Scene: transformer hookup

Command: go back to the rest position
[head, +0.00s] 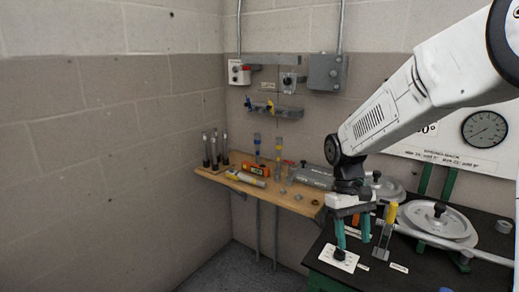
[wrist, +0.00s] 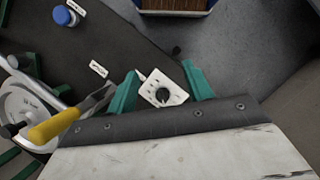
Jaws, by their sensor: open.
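My gripper (head: 352,244) is at the near left part of the dark bench, its two teal fingers pointing down. In the wrist view my gripper (wrist: 160,88) is open with nothing held between its fingers. A white plate with a black knob (head: 338,258) lies under the fingers at the bench edge. The plate (wrist: 164,88) shows between the fingers in the wrist view. I cannot tell how large the gap above the knob is. A yellow-handled tool (head: 390,213) stands just right of the fingers.
Round metal covers with black knobs (head: 440,220) lie on the dark bench to the right. A wooden shelf (head: 290,200) with several tools is at the back left. Grey boxes (head: 325,72) are on the wall. A blue-capped item (wrist: 63,16) is top left in the wrist view.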

